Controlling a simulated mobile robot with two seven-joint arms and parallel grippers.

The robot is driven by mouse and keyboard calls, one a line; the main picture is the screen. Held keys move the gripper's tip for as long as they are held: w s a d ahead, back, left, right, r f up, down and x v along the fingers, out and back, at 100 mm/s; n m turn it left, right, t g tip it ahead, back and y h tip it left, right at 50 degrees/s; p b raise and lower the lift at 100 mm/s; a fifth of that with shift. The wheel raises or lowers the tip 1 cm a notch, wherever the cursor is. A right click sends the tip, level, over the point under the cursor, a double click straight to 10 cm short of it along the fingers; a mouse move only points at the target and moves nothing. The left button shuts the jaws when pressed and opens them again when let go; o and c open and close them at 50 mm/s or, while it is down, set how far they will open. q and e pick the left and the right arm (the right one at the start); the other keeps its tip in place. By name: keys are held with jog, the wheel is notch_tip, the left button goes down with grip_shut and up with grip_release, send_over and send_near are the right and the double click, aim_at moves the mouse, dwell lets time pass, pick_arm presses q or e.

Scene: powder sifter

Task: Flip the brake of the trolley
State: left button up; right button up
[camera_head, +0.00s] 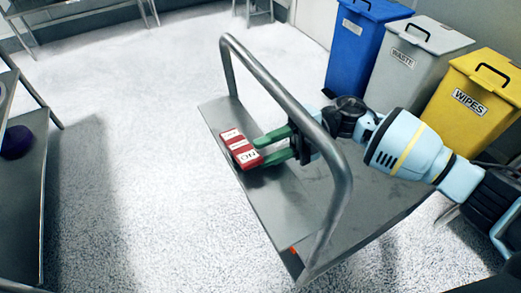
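The trolley (386,205) is a grey metal platform with a tall bent-tube handle (287,102) at its near end. The brake (240,149) is a red block with white labels on the platform's left part, beyond the handle bar in the picture. One label appears to read "ON". My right gripper (262,150) comes in from the right, passing behind the handle tube. Its two green fingers are apart, with their tips at the brake's right side. I cannot tell whether they touch it. My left gripper is not in view.
Blue (357,52), grey "WASTE" (408,85) and yellow "WIPES" (462,125) bins stand behind the trolley at right. A dark shelf (25,215) with a purple object (16,142) is at far left. The speckled floor between shelf and trolley is clear.

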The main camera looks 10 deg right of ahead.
jog(key=shift+x, duration=1.05)
jog(key=c, duration=0.7)
grip_shut()
